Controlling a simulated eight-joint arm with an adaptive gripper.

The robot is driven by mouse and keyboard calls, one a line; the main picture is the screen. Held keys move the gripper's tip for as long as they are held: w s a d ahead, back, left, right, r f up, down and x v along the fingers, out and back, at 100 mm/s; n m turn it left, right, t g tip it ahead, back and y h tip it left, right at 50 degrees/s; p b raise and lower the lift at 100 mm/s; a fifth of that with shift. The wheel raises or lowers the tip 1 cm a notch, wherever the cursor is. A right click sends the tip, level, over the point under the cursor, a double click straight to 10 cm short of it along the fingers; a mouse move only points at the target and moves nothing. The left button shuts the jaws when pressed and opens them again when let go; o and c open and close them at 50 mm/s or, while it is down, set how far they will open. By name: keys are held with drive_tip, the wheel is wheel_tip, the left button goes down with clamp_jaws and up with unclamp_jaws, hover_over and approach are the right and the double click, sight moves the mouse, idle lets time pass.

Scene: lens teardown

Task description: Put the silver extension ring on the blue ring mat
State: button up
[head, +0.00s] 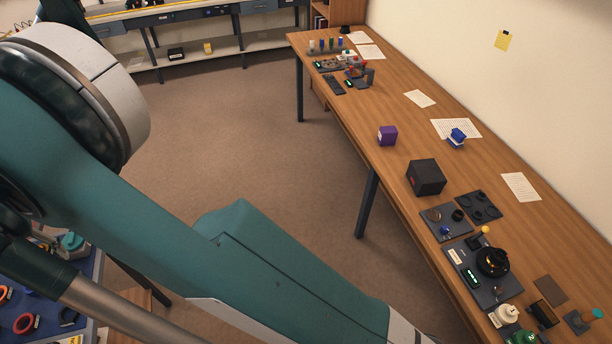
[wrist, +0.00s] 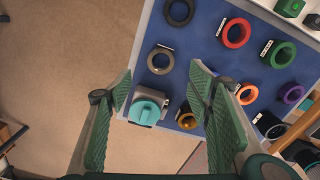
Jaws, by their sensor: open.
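My gripper (wrist: 160,84) is open and empty in the wrist view, its green-padded fingers spread apart above the edge of a blue surface (wrist: 207,48), which looks like the blue ring mat. A grey ring (wrist: 149,61) lies flat on that surface, just beyond and between the fingertips. It may be the silver extension ring, but its dull colour leaves this uncertain. Part of the blue surface also shows at the lower left of the head view (head: 52,320). My gripper is not visible there, and I cannot make out the grey ring in that view.
Around the grey ring lie a black ring (wrist: 168,14), a red ring (wrist: 227,38), a green ring (wrist: 241,90), an orange ring (wrist: 271,55) and a purple ring (wrist: 284,95). A teal-knobbed block (wrist: 146,108) and a brassy ring (wrist: 180,120) sit nearer. A wooden bench (head: 405,120) stands right.

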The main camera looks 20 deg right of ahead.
drive_tip(key=w+d+r+t+y, duration=0.1)
drive_tip(key=w+d+r, duration=0.3)
drive_tip(key=d+r, duration=0.5)
drive_tip(key=w+d+r, duration=0.5)
drive_tip(key=d, duration=0.7)
drive_tip(key=d+r+m+t, duration=0.1)
drive_tip(key=d+r, duration=0.3)
drive_tip(key=d, duration=0.7)
drive_tip(key=d+r+m+t, duration=0.1)
drive_tip(key=d+r, duration=0.4)
drive_tip(key=d, duration=0.6)
drive_tip(key=s+d+r+t, duration=0.1)
drive_tip(key=s+d, duration=0.4)
drive_tip(key=d, duration=0.6)
drive_tip(key=s+d+r+t, duration=0.15)
drive_tip(key=s+d, duration=0.35)
drive_tip(key=d, duration=0.7)
drive_tip(key=s+d+f+t, duration=0.1)
drive_tip(key=s+d+f, duration=0.1)
drive_tip(key=s+d, duration=0.4)
drive_tip(key=s+d+f+m+h, duration=0.1)
drive_tip(key=s+d+f, duration=0.1)
drive_tip(key=s+d, duration=0.4)
drive_tip(key=shift+d+f+m+t, duration=0.3)
drive_tip(key=shift+d+f+t, duration=0.1)
drive_tip(key=shift+d, duration=0.5)
